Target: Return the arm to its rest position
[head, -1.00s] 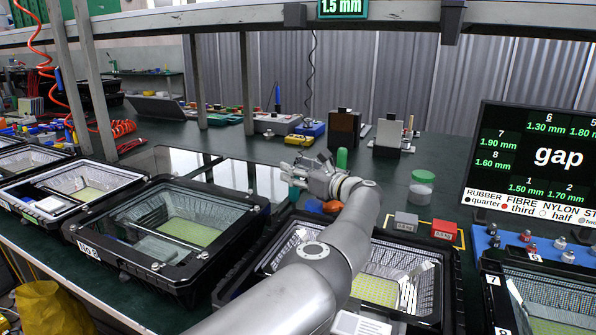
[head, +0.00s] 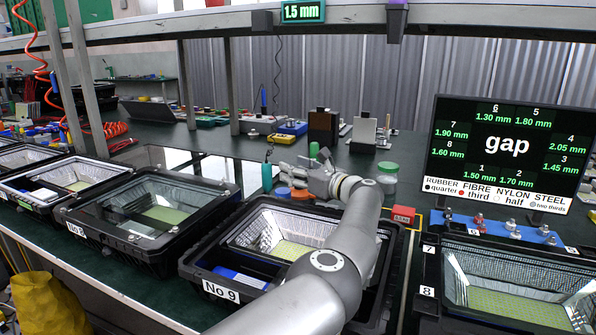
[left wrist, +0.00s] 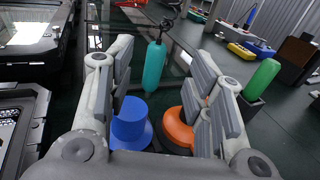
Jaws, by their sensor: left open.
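My left arm comes up from the bottom of the head view, over the floodlight housing labelled No 9 (head: 212,290). Its gripper (head: 314,180) is at the far edge of that housing, left of a clear jar with a green lid (head: 387,172). In the left wrist view the gripper (left wrist: 165,85) has its fingers spread apart with nothing held. A teal cylinder (left wrist: 154,65), a blue knob-shaped piece (left wrist: 130,125) and an orange round piece (left wrist: 178,130) show between and beyond the fingers. My right gripper is not in view.
A red weight block (head: 403,214) stands right of the arm. Housing No 8 (head: 140,255) is to the left and another housing (head: 430,270) to the right. A gap display (head: 510,150) stands at the right. An overhead rail (head: 200,25) crosses above the bench.

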